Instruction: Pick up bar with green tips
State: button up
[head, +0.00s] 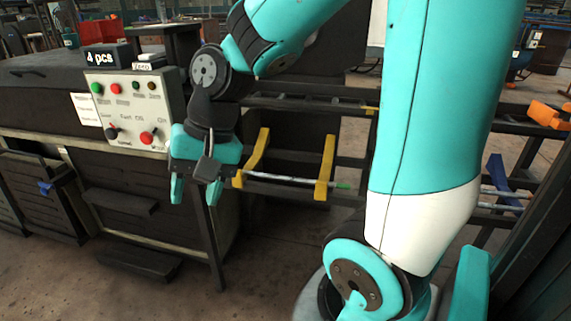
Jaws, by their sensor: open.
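The bar with green tips (285,178) lies roughly level across two yellow holders (325,168) on the dark frame. Its right green tip sticks out past the right holder. Its left end is not clearly seen, near the left yellow holder (258,152) and my gripper. My gripper (196,192) is open and empty, with its turquoise fingers pointing down. In the picture it is just left of the left holder, in front of the machine. I cannot tell its exact distance from the bar.
A control panel (129,108) with buttons and knobs stands at left on the dark machine, with a "4 pcs" sign (107,57) above. Dark rails run behind the holders. At right are a blue holder (499,176) with bars and orange holders (546,114). My arm hides the middle right.

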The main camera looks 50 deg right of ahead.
jog(key=w+d+r+m+t+p, duration=0.1)
jog(key=w+d+m+p, duration=0.1)
jog(key=d+m, duration=0.35)
jog(key=w+d+r+m+p, duration=0.2)
jog(key=d+m, duration=0.3)
jog(key=d, duration=0.2)
jog(key=s+d+m+t+h+p, duration=0.1)
jog(key=s+d+m+p, duration=0.1)
jog(key=d+m, duration=0.6)
jog(key=s+d+m+t+h+p, duration=0.1)
jog(key=s+d+m+p, duration=0.15)
jog(key=d+m, duration=0.65)
jog(key=n+b, duration=0.2)
jog(key=b, duration=0.3)
send_near(282, 178)
jog(key=shift+w+f+g, duration=0.3)
jog(key=shift+w+f, duration=0.55)
jog(key=shift+w, duration=0.05)
jog(key=shift+b+x, duration=1.35)
jog(key=shift+x, duration=1.8)
jog(key=shift+s+d, duration=0.1)
jog(key=shift+s, duration=0.05)
grip_shut()
